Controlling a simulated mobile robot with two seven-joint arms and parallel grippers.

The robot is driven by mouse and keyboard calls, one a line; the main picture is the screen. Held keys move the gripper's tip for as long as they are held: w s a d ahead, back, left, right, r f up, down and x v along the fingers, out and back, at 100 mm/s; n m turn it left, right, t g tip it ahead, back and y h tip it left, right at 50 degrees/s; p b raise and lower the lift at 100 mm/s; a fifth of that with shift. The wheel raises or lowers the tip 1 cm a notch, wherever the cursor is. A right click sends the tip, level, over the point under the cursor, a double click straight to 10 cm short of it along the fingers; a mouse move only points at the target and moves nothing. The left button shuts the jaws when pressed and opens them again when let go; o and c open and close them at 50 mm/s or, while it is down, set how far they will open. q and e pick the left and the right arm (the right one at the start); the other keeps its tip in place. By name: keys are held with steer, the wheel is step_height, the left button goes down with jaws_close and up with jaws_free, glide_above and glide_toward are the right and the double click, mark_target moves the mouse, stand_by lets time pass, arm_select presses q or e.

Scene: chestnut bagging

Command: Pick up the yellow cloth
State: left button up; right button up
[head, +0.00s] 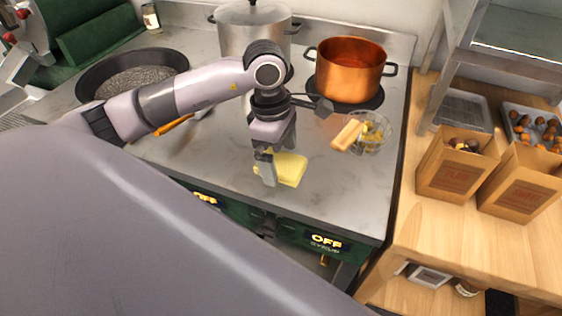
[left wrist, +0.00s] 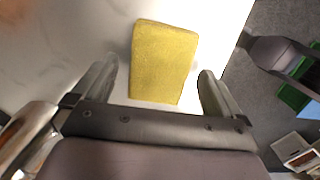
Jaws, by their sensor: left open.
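The yellow cloth (head: 292,169) lies flat on the grey metal counter near its front edge in the head view. It also shows in the left wrist view (left wrist: 163,62) as a yellow, roughly rectangular pad. My left gripper (head: 266,176) is over the near left side of the cloth, pointing down. In the left wrist view, its two fingers (left wrist: 158,92) are spread apart and empty, with the cloth lying between and beyond them. Whether the fingertips touch the counter cannot be told. My right gripper is not in view.
A copper pot (head: 350,72) and a steel pot (head: 240,35) stand at the back. A dark pan (head: 88,80) is at the left. A glass bowl (head: 374,145) with a wooden-handled item is right of the cloth. Cardboard boxes (head: 450,175) stand on the wooden table.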

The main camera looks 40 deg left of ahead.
mark_target(280, 162)
arm_select(q)
steer(key=shift+f, duration=0.3)
steer(key=c, duration=1)
steer(key=shift+r, duration=0.15)
steer(key=shift+c, duration=0.2)
step_height(280, 162, up, 20)
steer(key=p, duration=0.1)
steer(key=shift+o, duration=0.9)
steer(key=shift+c, duration=0.5)
steer(key=shift+f, duration=0.2)
